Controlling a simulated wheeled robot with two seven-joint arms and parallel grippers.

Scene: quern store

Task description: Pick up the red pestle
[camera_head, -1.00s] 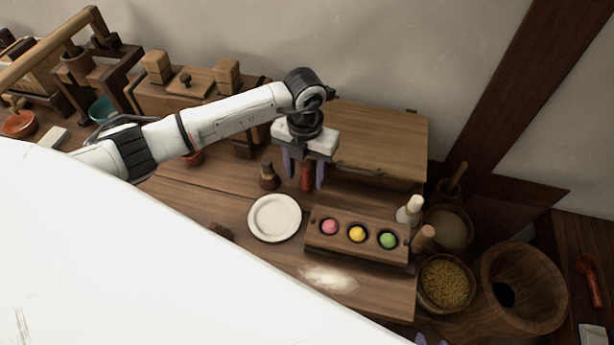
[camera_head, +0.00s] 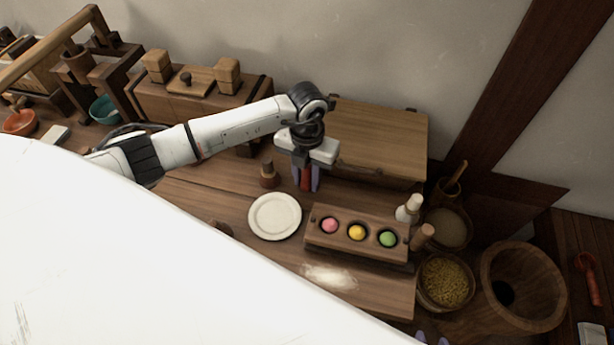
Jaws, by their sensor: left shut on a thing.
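The red pestle (camera_head: 306,180) stands upright on the wooden workbench, behind and to the right of the white plate. My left gripper (camera_head: 306,186) points down over it and is shut on it, one purple finger on each side. Only a strip of red shows between the fingers; its upper part is hidden by the gripper body. The pestle's foot appears to be at bench level; I cannot tell whether it touches. The tips of my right gripper (camera_head: 432,338) just show at the bottom edge, spaced apart.
A brown pestle-like piece (camera_head: 268,178) stands close left of my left gripper. The white plate (camera_head: 274,217) and a wooden holder (camera_head: 320,243) with pink, yellow and green balls are in front. A wooden box (camera_head: 378,140) stands behind. Bowls of grain sit right.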

